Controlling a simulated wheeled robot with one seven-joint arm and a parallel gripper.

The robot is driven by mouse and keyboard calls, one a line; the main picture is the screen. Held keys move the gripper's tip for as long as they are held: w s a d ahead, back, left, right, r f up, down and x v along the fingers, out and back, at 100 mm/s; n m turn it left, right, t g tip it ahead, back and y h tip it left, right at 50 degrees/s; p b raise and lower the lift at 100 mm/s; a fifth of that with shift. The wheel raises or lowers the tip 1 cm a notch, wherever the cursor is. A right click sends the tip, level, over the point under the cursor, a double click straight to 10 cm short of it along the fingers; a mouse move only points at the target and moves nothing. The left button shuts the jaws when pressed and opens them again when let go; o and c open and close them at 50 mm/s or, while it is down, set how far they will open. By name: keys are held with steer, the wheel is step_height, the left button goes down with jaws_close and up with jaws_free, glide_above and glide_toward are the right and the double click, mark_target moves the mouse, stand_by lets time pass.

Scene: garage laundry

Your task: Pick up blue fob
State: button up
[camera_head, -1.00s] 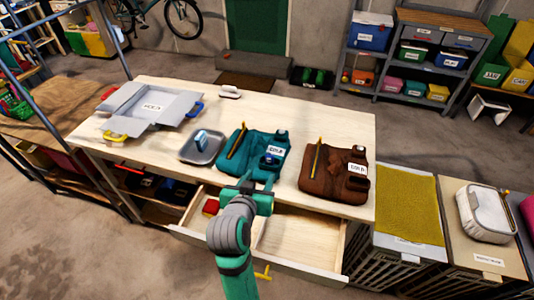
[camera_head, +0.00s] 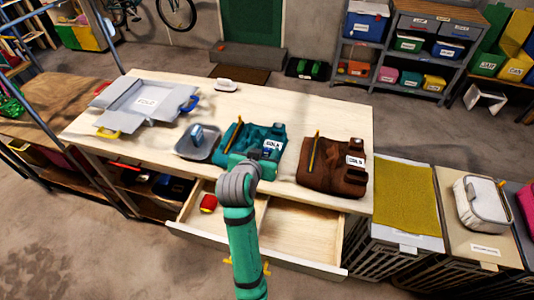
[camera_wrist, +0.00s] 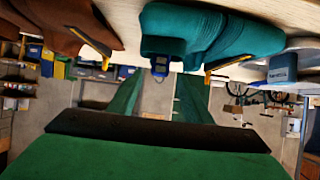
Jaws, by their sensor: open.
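The blue fob (camera_wrist: 160,66) shows in the wrist view at the edge of the teal garment (camera_wrist: 205,38), ahead of and between my fingers. In the head view the fob (camera_head: 268,153) is small and partly covered, beside the white label on the teal garment (camera_head: 233,137). My gripper (camera_wrist: 158,92) is open, with its two green fingers apart and nothing between them. In the head view my gripper (camera_head: 256,166) is at the front of the teal garment, and its fingertips are hard to make out.
A brown garment (camera_head: 325,180) lies to the right on the wooden table (camera_head: 310,115). A grey tray (camera_head: 184,151) with a blue block (camera_head: 197,133) is to the left. The open drawer (camera_head: 300,230), with a red item (camera_head: 208,203), juts out below the table front.

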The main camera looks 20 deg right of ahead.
mark_target(266, 149)
steer(key=shift+x, duration=1.6)
steer(key=c, duration=1.1)
steer(key=shift+r, duration=0.15)
